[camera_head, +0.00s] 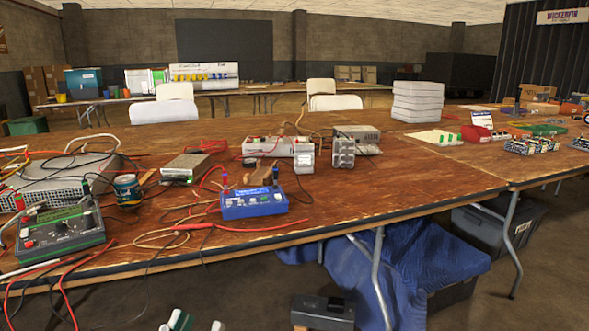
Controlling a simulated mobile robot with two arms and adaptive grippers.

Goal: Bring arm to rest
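Only the tips of my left gripper (198,324) show, at the bottom edge of the head view, left of centre. The tips are pale and dark green and stand apart, with bare floor between them. The rest of this gripper and its arm are cut off by the picture edge. It shows in front of the near edge of the wooden workbench (420,185), apart from everything on it. My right gripper is not in view.
The bench holds a blue meter box (253,202), a dark green meter box (60,233), a grey instrument (62,180) and loose cables, some hanging over the front edge. Below are a blue cloth (420,262) and a dark box (322,312). Floor shows in front.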

